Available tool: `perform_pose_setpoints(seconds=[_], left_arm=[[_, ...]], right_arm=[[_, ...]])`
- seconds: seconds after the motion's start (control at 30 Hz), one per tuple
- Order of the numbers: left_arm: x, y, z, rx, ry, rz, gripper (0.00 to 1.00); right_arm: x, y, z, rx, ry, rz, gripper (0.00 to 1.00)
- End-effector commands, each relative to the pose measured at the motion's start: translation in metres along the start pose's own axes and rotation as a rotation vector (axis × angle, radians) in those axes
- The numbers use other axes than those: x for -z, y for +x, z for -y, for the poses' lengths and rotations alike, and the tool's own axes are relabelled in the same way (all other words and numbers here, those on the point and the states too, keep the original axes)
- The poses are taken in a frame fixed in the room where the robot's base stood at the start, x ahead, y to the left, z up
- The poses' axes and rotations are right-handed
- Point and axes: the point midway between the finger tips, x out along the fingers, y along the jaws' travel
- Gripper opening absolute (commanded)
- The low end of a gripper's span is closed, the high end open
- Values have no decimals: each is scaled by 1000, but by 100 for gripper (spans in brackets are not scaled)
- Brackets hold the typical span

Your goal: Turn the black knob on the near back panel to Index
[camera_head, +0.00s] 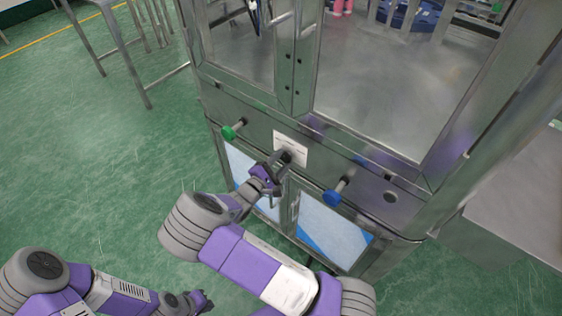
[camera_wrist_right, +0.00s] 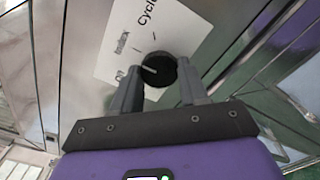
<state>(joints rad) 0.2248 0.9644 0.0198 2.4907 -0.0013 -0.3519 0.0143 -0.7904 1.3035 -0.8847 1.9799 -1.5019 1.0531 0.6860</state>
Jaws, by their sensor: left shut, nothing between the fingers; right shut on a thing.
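The black knob (camera_wrist_right: 158,70) sits over a white label plate (camera_wrist_right: 165,30) on the metal panel. Printed words read "Index" and "Cycle"; a third word at lower left is partly hidden by a finger. The knob's pale pointer line lies on its left side, aimed roughly left toward that third word rather than up at "Index". My right gripper (camera_wrist_right: 160,90) is shut on the knob, one finger on each side. In the head view the right gripper (camera_head: 274,170) is at the panel, beside the white label (camera_head: 290,147). My left gripper (camera_head: 206,299) is shut and empty, low at the left.
A green push knob (camera_head: 230,132) sticks out left of the label and a blue one (camera_head: 336,192) to the right. A dark round fitting (camera_head: 390,197) is further right. Cabinet doors with pale panes (camera_head: 335,232) are below. Green floor (camera_head: 90,170) is open at left.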

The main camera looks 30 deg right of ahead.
Motion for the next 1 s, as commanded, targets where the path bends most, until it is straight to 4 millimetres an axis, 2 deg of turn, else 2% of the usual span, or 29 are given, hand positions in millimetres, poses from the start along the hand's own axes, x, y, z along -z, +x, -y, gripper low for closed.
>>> perform_pose_setpoints(seconds=[0.5, 0.53, 0.67, 0.7, 1.0], left_arm=[[0, 0, 0, 0, 0, 0, 0], [0, 0, 0, 0, 0, 0, 0], [0, 0, 0, 0, 0, 0, 0], [0, 0, 0, 0, 0, 0, 0], [0, -1, 0, 0, 0, 0, 0]], right_arm=[[1, -1, 1, 2, 20, -5, 13], [1, -1, 1, 2, 19, -5, 47], [1, -1, 0, 1, 19, -4, 66], [1, -1, 0, 1, 19, -3, 69], [0, -3, 0, 0, 20, -3, 69]])
